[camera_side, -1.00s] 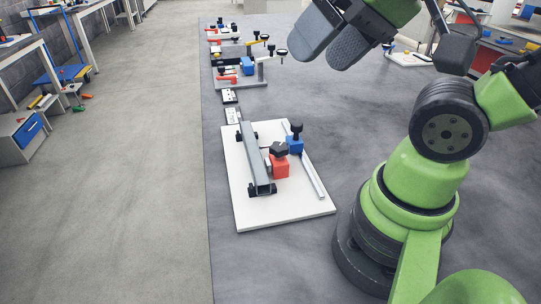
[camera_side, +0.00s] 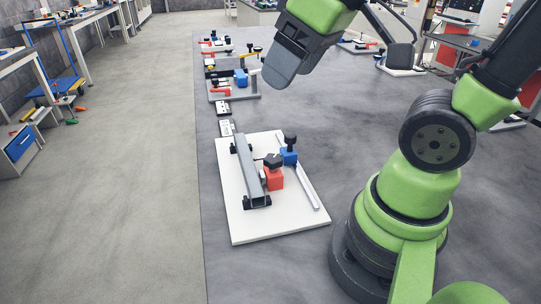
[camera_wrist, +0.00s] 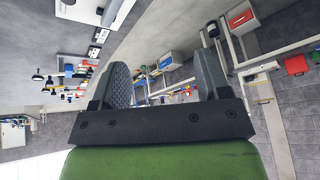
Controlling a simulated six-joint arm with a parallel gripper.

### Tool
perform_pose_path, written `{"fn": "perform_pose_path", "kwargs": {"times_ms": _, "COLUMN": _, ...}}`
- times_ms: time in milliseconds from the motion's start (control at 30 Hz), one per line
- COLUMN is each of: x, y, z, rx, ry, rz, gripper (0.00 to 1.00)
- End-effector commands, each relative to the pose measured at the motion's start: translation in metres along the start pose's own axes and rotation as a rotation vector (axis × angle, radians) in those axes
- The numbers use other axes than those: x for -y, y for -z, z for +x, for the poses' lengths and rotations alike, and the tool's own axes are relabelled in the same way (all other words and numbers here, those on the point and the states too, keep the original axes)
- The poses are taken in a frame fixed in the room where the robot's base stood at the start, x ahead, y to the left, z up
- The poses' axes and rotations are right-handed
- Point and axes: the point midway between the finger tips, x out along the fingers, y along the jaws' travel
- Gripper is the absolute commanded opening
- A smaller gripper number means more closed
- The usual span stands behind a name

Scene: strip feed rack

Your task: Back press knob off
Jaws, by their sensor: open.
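A white board (camera_side: 235,215) lies on the grey table with a grey metal channel (camera_side: 248,165) along it. A red block (camera_side: 273,179) beside the channel carries a black lobed knob (camera_side: 273,161). Behind it, a blue block (camera_side: 288,157) carries another black knob (camera_side: 290,139). My gripper (camera_side: 282,68) hangs above and behind the board, apart from both knobs. Its fingers overlap in the side view. In the wrist view, my gripper (camera_wrist: 163,78) has its fingers wide apart with nothing between them. Part of the board (camera_wrist: 95,10) shows at the top left there.
A pale rail (camera_side: 306,186) runs along the board's right side. Small white labelled plates (camera_side: 225,118) lie behind the board. Further back stand several fixtures with red, blue and yellow parts (camera_side: 235,84). The table right of the board is clear up to my base.

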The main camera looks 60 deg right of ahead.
Motion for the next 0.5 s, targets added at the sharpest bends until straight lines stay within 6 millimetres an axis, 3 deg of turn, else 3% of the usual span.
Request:
{"fn": "perform_pose_path", "kwargs": {"times_ms": 200, "x": -0.04, "y": 0.022, "z": 0.062, "rx": 0.245, "ry": -0.003, "rz": -0.508, "gripper": 0.7}}
{"fn": "perform_pose_path", "kwargs": {"times_ms": 400, "x": -0.072, "y": 0.02, "z": 0.115, "rx": 0.405, "ry": 0.103, "rz": -0.893, "gripper": 0.7}}
{"fn": "perform_pose_path", "kwargs": {"times_ms": 500, "x": -0.081, "y": 0.015, "z": 0.131, "rx": 0.445, "ry": 0.152, "rz": -1.009, "gripper": 0.7}}
